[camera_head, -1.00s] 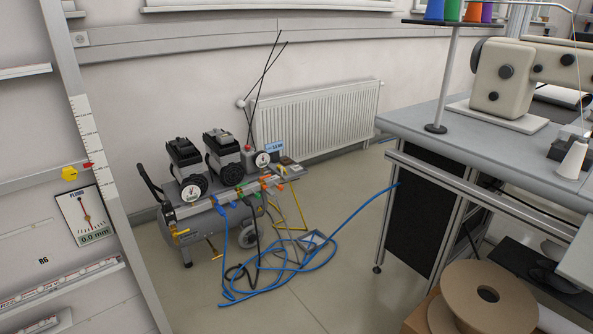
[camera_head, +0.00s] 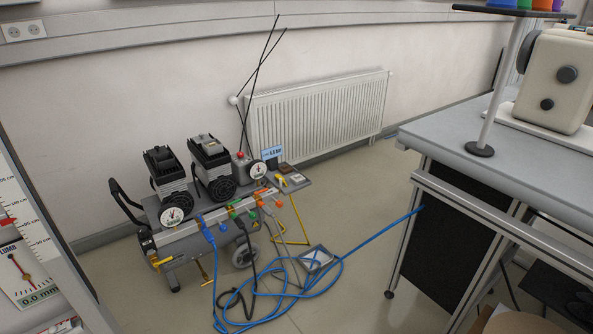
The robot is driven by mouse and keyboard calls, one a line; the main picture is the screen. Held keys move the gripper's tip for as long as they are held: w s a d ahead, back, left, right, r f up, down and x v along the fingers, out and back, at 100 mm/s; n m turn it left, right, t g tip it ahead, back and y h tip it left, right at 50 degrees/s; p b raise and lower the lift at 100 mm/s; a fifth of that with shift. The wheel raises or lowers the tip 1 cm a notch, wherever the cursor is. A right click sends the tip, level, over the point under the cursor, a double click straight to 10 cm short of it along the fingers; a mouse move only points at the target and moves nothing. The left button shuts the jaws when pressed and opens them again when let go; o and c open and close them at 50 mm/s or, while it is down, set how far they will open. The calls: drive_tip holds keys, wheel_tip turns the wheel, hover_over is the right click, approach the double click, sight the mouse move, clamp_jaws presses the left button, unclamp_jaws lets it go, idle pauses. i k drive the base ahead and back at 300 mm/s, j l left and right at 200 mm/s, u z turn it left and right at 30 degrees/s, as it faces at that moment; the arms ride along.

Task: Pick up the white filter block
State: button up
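I cannot pick out the white filter block with certainty at this distance. A small grey tray (camera_head: 290,187) beside the compressor's right end holds small items, among them a pale piece (camera_head: 297,178) and a yellow one. A second shallow grey tray (camera_head: 319,267) with a whitish inside lies on the floor among blue hose loops. The air compressor (camera_head: 180,244), with two black and grey motor heads and gauges, stands by the wall. My gripper is not in view.
Blue hose (camera_head: 377,235) runs across the floor to the workbench (camera_head: 440,130) at right, which bears a sewing machine (camera_head: 553,78). A radiator (camera_head: 318,115) is on the back wall. A gauge board (camera_head: 25,245) stands at near left.

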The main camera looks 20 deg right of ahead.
sight(298, 179)
drive_tip(key=i+l, duration=0.15)
drive_tip(key=i, duration=0.35)
drive_tip(key=i+l, duration=0.2)
drive_tip(key=i, duration=0.3)
drive_tip(key=i+l, duration=0.15)
drive_tip(key=i, duration=0.35)
drive_tip(key=i+l, duration=0.15)
drive_tip(key=i, duration=0.35)
drive_tip(key=i+l, duration=0.2)
drive_tip(key=i, duration=0.3)
